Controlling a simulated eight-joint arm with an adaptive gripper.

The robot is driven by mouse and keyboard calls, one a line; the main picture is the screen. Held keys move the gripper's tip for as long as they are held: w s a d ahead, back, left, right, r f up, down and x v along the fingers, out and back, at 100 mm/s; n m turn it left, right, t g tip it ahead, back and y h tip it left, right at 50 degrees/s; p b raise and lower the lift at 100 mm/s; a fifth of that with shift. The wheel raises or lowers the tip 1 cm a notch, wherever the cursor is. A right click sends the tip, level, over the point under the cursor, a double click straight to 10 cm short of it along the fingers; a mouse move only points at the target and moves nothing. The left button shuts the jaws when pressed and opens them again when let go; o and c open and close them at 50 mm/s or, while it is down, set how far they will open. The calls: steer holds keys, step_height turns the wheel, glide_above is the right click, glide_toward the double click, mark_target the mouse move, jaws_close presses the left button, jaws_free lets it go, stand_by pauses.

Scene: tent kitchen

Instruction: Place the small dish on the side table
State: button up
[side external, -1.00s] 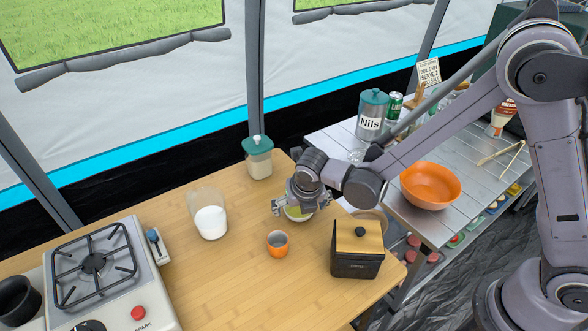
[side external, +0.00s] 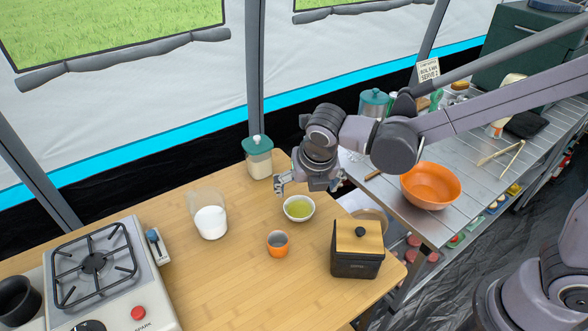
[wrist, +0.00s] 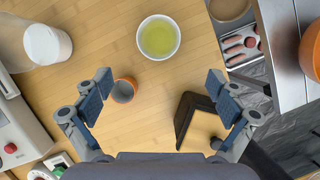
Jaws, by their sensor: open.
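The small dish (side external: 299,215) is a white bowl with yellow-green content. It sits upright on the wooden table, and it also shows at the top of the wrist view (wrist: 159,55). My gripper (side external: 310,186) is open and empty, raised above and behind the dish, apart from it. In the wrist view my gripper's fingers (wrist: 159,83) are spread wide with nothing between them. The side table (side external: 470,215) is the metal slatted table at the right; part of it is behind my arm.
An orange cup (side external: 278,246) and a black box with a wooden lid (side external: 357,262) stand near the dish. A white cup (side external: 210,224) and a green-lidded jar (side external: 258,160) are leftward. An orange bowl (side external: 430,187) is on the side table, with bare slats around it.

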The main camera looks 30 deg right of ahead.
steer(key=s+d+r+m+t, duration=0.1)
steer(key=s+d+m, duration=0.3)
steer(key=m, duration=0.6)
steer(key=s+d+r+m+t+y, duration=0.1)
steer(key=s+d+r+m, duration=0.2)
steer(key=d+m, duration=0.3)
steer(key=s+d+r+m+t, duration=0.1)
steer(key=s+d+m, duration=0.4)
steer(key=m, duration=1)
steer(key=shift+d+r+y, duration=0.3)
steer(key=shift+d+r, duration=0.1)
steer(key=shift+r, duration=0.15)
